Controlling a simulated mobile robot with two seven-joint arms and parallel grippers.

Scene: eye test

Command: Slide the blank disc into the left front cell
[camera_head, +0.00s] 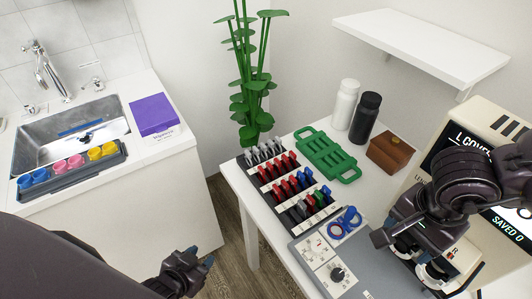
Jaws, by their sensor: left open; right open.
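I cannot pick out a blank disc or tell which cell is the left front one. At the right stands a cream machine (487,118) with a dark display; parts of the words on it are covered by my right arm. Its low front part holds round white pieces (440,270), partly hidden by my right gripper. My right gripper (418,250) is open, over or close to these pieces; whether it touches them is unclear. My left gripper (192,270) is open and empty, over the floor gap between the sink counter and the white table.
A stepped rack (268,178) of silver, red, blue and green pieces stands on the white table (236,180). Near it are a dial panel (322,258), blue rings (348,218), a green tray (326,153), two bottles (345,103) (364,117) and a wooden box (390,152).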

